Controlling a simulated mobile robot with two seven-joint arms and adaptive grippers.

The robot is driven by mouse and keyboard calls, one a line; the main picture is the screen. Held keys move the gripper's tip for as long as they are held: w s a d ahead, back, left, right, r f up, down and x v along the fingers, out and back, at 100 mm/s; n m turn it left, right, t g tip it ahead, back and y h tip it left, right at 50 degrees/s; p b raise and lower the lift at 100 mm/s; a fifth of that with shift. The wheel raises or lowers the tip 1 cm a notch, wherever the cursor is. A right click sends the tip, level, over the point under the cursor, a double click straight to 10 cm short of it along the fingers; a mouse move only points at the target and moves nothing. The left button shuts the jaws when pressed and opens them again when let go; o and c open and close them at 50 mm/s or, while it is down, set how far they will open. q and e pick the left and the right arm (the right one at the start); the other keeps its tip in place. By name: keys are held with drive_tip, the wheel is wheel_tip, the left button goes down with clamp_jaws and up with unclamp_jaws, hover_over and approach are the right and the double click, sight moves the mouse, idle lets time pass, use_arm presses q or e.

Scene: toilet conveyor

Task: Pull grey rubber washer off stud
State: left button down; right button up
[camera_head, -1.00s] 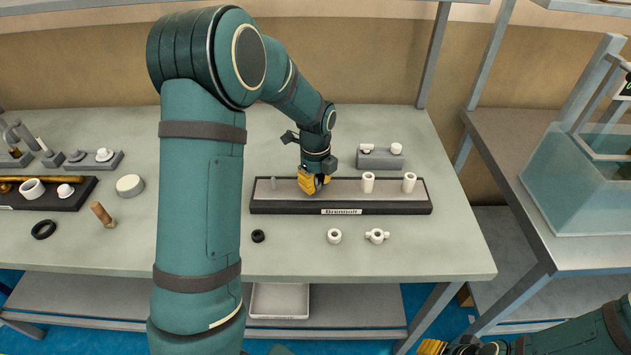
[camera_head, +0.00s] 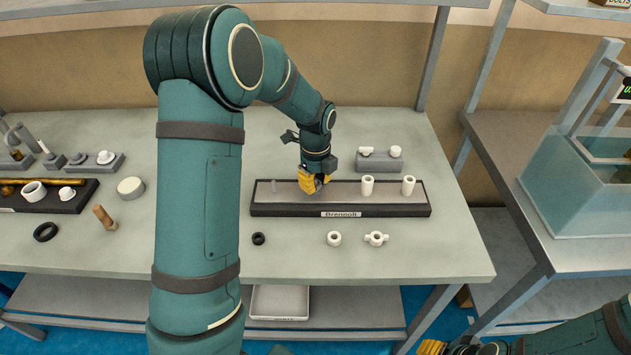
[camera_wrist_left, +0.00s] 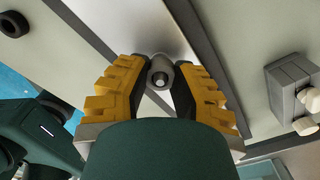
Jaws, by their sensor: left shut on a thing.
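The left gripper (camera_head: 314,183) is at the dark-edged board (camera_head: 300,210), left of its middle, pointing down. In the left wrist view its two yellow fingers (camera_wrist_left: 159,92) are on either side of a grey round piece (camera_wrist_left: 159,66) with a pale stud end (camera_wrist_left: 159,80) at its centre. I take this for the grey rubber washer around the stud; the fingers are shut on it. In the head view the fingers hide both.
A thin grey pin (camera_head: 274,186) and two white cylinders (camera_head: 367,187) stand on the board. A black ring (camera_head: 258,239), a white ring (camera_head: 334,239) and a white fitting (camera_head: 376,238) lie in front. A grey block (camera_head: 379,161) stands behind. The table's front right is clear.

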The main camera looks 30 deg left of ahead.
use_arm(q)
drive_tip(key=shift+r+p, duration=1.75)
drive_tip(key=shift+r, duration=0.65)
